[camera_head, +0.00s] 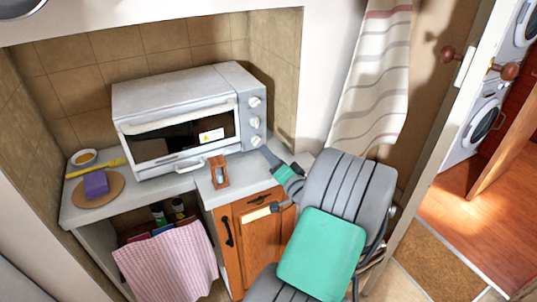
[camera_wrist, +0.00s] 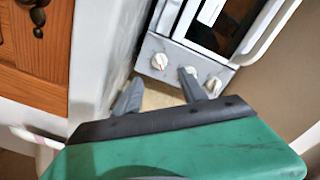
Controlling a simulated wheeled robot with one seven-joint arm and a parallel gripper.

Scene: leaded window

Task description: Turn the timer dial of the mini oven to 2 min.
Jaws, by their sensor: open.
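The white mini oven (camera_head: 180,120) stands on the counter in the head view, its glass door shut. Three round white dials run down its right-hand panel: the top dial (camera_head: 254,102), the middle dial (camera_head: 254,122) and the bottom dial (camera_head: 255,141). I cannot tell which is the timer or read its marks. In the wrist view, the dial (camera_wrist: 159,61) with a red mark lies beyond the gap between my fingers. Another dial (camera_wrist: 190,72) is by the right fingertip, and a third (camera_wrist: 213,86) is farther right. My gripper (camera_wrist: 162,78) is open and empty near the panel.
A small wooden hourglass (camera_head: 219,172) stands on the counter before the oven. A purple block (camera_head: 96,184) sits on a round board (camera_head: 108,194) at left. A pink cloth (camera_head: 165,262) hangs below, beside the wooden cabinet (camera_head: 245,240). A striped curtain (camera_head: 372,75) hangs at right.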

